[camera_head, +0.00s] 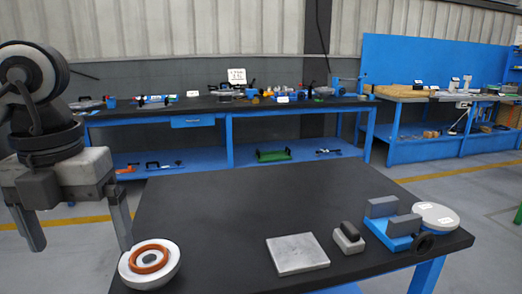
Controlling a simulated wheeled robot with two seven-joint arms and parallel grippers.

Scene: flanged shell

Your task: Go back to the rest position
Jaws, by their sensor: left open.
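My left gripper (81,246) hangs at the left, fingers pointing down and spread wide with nothing between them. It is beside the table's front left corner, and its right finger appears just above and behind the white round shell (130,268). The shell sits at the left end of the dark table (240,215) with an orange ring (151,258) on its top. The ring seems to lie around a small centre part that is too small to make out. My right gripper is not in view.
A grey square plate (297,254), a small block with a black handle (348,238), a blue fixture with grey jaws (392,226) and a white disc (436,216) stand on the table's right. The table's middle and back are clear. Blue workbenches (230,128) line the wall.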

